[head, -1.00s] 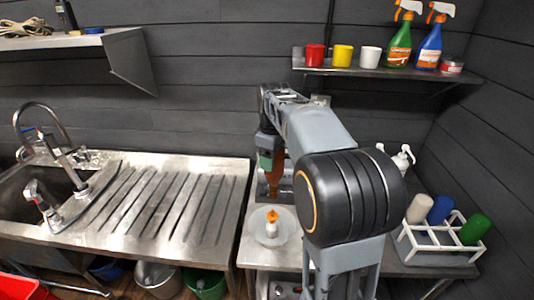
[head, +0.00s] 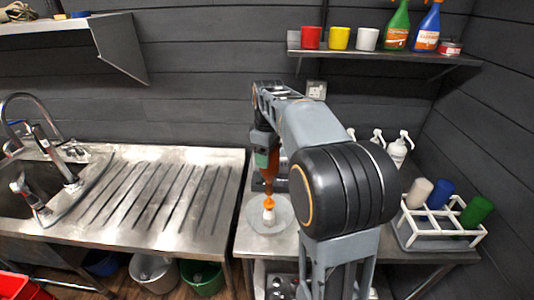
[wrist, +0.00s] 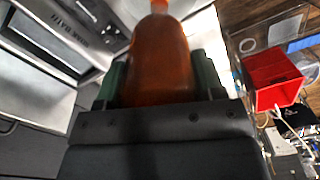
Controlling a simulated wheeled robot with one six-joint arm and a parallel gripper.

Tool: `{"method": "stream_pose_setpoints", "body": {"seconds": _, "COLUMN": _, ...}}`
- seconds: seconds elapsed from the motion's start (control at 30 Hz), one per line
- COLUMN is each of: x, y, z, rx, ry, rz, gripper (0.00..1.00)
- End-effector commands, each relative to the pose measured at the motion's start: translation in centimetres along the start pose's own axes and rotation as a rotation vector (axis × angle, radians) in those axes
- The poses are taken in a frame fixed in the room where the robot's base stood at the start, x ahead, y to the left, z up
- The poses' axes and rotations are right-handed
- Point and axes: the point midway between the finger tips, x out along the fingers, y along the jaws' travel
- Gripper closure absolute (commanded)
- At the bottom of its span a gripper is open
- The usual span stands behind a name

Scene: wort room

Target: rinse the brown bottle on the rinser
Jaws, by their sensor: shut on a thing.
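The brown bottle (head: 270,175) hangs neck down from my gripper (head: 264,158) in the head view. In the wrist view the bottle (wrist: 160,62) sits between the green fingers of my gripper (wrist: 160,80), its neck pointing away from the palm.
A steel sink with a ribbed drainboard (head: 150,198) is at the left. A white rack (head: 440,232) with coloured bottles stands at the right, and white pump bottles (head: 398,150) behind my arm. A wall shelf (head: 380,57) holds cups and spray bottles.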

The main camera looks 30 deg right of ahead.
Motion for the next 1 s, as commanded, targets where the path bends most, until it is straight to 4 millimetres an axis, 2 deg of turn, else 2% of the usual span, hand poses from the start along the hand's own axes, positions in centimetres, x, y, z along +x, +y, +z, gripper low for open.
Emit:
{"method": "stream_pose_setpoints", "body": {"seconds": 0.1, "x": -0.08, "y": 0.02, "z": 0.01, "rx": 0.0, "ry": 0.001, "rz": 0.001, "gripper": 0.68}}
{"method": "stream_pose_setpoints", "body": {"seconds": 0.13, "x": -0.08, "y": 0.02, "z": 0.02, "rx": 0.001, "ry": 0.001, "rz": 0.001, "gripper": 0.41}}
{"method": "stream_pose_setpoints", "body": {"seconds": 0.4, "x": -0.08, "y": 0.02, "z": 0.02, "rx": 0.001, "ry": 0.001, "rz": 0.001, "gripper": 0.64}}
{"method": "stream_pose_setpoints", "body": {"seconds": 1.0, "x": 0.63, "y": -0.02, "z": 0.03, "rx": 0.0, "ry": 0.001, "rz": 0.001, "gripper": 0.64}}
